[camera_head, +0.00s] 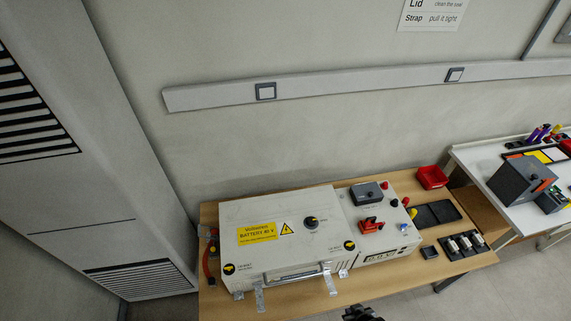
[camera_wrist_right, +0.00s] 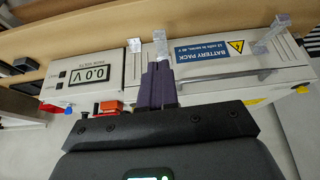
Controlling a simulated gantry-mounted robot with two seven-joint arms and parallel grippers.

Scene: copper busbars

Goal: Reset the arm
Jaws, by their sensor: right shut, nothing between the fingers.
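My right gripper (camera_head: 362,313) shows only as a dark tip at the bottom edge of the head view, in front of the table. In the right wrist view its two dark fingers (camera_wrist_right: 158,82) are together, with nothing between them. They point toward the front of the white battery case (camera_wrist_right: 215,66), and the gap to it is hard to judge. In the head view the battery case (camera_head: 262,262) sits on the wooden table, with a yellow label and a black knob on top. My left gripper is not in view.
The wooden table (camera_head: 469,258) also holds a grey device (camera_head: 369,193), a red bin (camera_head: 432,177), a black tray and a dark holder. A white table (camera_head: 520,214) stands at right. Floor in front is clear.

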